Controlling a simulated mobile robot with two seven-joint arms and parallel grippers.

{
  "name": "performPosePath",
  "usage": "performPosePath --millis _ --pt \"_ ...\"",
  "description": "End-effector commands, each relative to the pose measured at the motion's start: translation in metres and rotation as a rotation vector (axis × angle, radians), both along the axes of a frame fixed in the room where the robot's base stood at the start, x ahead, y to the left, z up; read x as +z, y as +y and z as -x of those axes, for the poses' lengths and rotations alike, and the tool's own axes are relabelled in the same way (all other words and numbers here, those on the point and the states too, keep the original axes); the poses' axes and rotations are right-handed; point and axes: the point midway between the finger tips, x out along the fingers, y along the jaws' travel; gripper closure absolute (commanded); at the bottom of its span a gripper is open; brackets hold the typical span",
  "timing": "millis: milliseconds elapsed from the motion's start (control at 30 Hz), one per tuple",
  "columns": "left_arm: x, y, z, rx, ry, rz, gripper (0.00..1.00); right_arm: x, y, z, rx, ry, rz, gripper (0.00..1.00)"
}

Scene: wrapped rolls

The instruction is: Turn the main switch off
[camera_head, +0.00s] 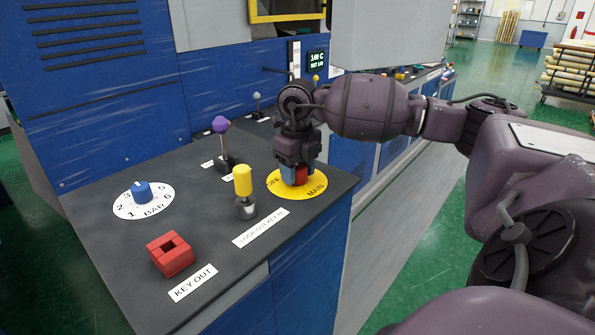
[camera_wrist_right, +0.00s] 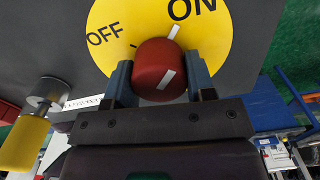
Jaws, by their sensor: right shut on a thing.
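The main switch is a red knob (camera_wrist_right: 160,65) on a yellow disc (camera_wrist_right: 108,22) marked OFF and ON. In the head view the disc (camera_head: 318,184) also reads MAIN, and the red knob (camera_head: 301,176) shows only partly below my gripper. My right gripper (camera_head: 297,172) points down over the disc, its blue-grey fingers (camera_wrist_right: 160,85) shut on either side of the knob. A white stripe shows on the knob's side, and a white mark beyond it lies nearer to ON than to OFF. My left gripper is not in view.
On the dark panel (camera_head: 105,245) stand a yellow lockout key (camera_head: 243,181), a purple-topped lever (camera_head: 221,126), a blue BAR dial (camera_head: 141,191) and a red square block (camera_head: 170,254) by the KEY OUT label. The yellow key is close to the left of my gripper.

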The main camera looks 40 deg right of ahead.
Motion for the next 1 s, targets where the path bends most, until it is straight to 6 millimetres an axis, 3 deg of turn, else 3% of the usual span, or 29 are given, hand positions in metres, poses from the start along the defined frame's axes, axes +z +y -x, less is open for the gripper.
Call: performPosePath --millis 500,1000 --pt "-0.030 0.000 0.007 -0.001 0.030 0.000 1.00 -0.002 -0.001 -0.001 0.424 0.001 0.001 0.74" --pt "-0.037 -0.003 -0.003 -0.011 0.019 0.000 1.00 -0.002 -0.002 -0.002 0.899 0.000 -0.001 0.74"
